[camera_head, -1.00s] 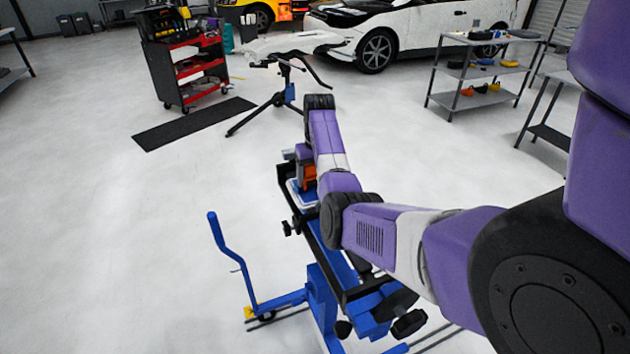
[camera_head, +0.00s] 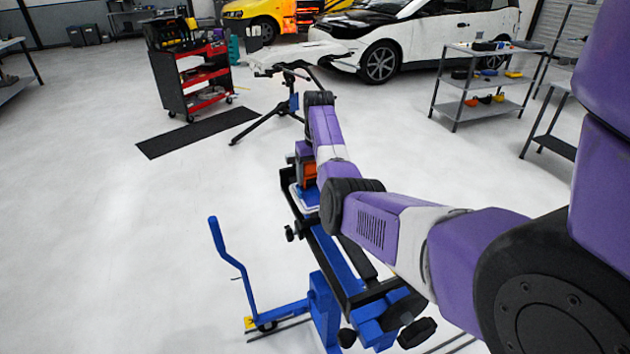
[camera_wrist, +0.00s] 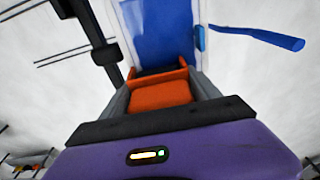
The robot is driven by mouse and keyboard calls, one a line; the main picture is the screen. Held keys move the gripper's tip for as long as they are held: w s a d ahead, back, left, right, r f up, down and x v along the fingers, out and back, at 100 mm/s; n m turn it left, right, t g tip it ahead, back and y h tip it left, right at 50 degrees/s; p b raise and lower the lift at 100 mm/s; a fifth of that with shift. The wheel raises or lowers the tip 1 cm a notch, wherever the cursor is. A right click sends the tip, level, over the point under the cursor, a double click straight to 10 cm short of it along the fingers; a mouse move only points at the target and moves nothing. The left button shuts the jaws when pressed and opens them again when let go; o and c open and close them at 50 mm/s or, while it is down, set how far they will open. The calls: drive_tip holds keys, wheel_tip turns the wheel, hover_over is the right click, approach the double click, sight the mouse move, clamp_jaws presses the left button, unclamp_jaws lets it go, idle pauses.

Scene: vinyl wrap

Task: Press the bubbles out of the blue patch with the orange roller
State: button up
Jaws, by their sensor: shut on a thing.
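My gripper (camera_wrist: 160,93) is shut on the orange roller (camera_wrist: 160,95), which fills the space between its fingers in the wrist view. The roller's dark front edge lies at the near end of the blue patch (camera_wrist: 160,35); I cannot tell whether they touch. The patch is a flat blue sheet on a pale panel (camera_wrist: 117,30). In the head view, a bit of the orange roller (camera_head: 309,172) shows beside my wrist, above the blue and black stand (camera_head: 335,250). My arm hides most of the patch there. No bubbles can be made out.
A blue bent handle (camera_head: 232,262) rises at the stand's left. Behind are a tripod stand (camera_head: 268,121), a red and black tool cart (camera_head: 200,80), a dark floor mat (camera_head: 195,133), a grey shelf (camera_head: 480,108) and a white car (camera_head: 425,45). The floor at left is clear.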

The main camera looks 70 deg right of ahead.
idle(0.3)
wheel_tip(320, 180, up, 7)
drive_tip(key=p, duration=0.6)
drive_tip(key=shift+r, duration=0.1)
idle(0.6)
